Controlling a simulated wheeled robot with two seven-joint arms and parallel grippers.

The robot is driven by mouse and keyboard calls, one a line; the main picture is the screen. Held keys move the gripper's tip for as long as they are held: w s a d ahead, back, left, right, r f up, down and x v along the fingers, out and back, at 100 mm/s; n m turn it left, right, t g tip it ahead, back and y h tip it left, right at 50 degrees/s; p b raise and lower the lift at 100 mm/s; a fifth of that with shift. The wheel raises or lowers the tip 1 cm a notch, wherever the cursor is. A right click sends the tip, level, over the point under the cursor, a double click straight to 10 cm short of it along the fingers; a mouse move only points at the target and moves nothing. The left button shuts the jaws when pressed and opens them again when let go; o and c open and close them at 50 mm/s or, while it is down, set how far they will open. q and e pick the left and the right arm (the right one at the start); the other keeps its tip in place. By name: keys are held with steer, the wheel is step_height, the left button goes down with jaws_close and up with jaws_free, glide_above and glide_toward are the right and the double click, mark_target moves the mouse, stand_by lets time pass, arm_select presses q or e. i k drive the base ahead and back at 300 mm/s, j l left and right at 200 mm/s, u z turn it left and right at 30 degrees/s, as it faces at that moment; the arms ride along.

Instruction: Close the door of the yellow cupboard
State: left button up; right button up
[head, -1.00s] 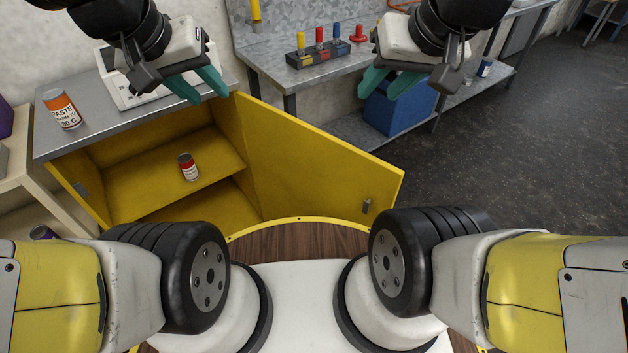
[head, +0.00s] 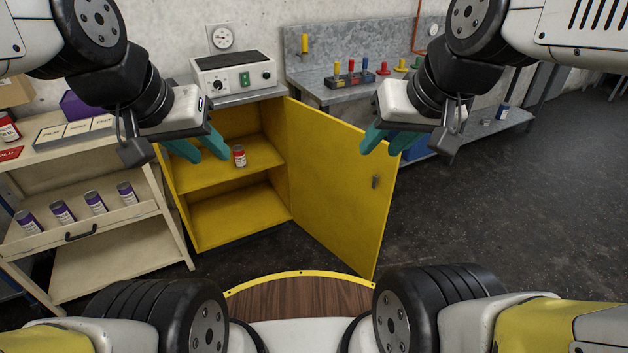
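The yellow cupboard (head: 240,218) stands ahead with its interior and shelf exposed. Its door (head: 335,170) is wide open, hinged on the right side of the opening and swung out toward me and to the right. A small grey handle (head: 376,182) is near the door's free edge. My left gripper (head: 212,159) is open and empty, and appears in front of the cupboard's upper left opening. My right gripper (head: 378,153) is open and empty; it overlaps the door's upper free corner in the picture. I cannot tell whether it touches the door.
A red can (head: 239,156) stands on the cupboard shelf. A beige cart (head: 120,275) with several purple cans is at the left. A grey workbench (head: 350,94) is behind the door. Dark floor (head: 480,210) is clear at the right. My round wooden-topped base is below.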

mark_target(335, 201)
steer(key=l+u, duration=0.1)
steer(key=u, duration=0.35)
steer(key=l+u, duration=0.1)
steer(key=u, duration=0.3)
steer(key=i+l+u, duration=0.1)
steer(key=u, duration=0.35)
steer(key=l+u, duration=0.1)
steer(key=u, duration=0.35)
steer(key=k+l, duration=0.1)
steer(key=l, duration=0.45)
steer(key=k+l, duration=0.1)
steer(key=l, duration=1.05)
steer(key=k+l, duration=0.15)
steer(key=l, duration=0.4)
steer(key=k+l, duration=0.1)
steer(key=l, duration=0.45)
steer(key=k+l, duration=0.1)
steer(key=l, duration=1)
steer(key=k+u, duration=0.25)
steer(key=k, duration=0.3)
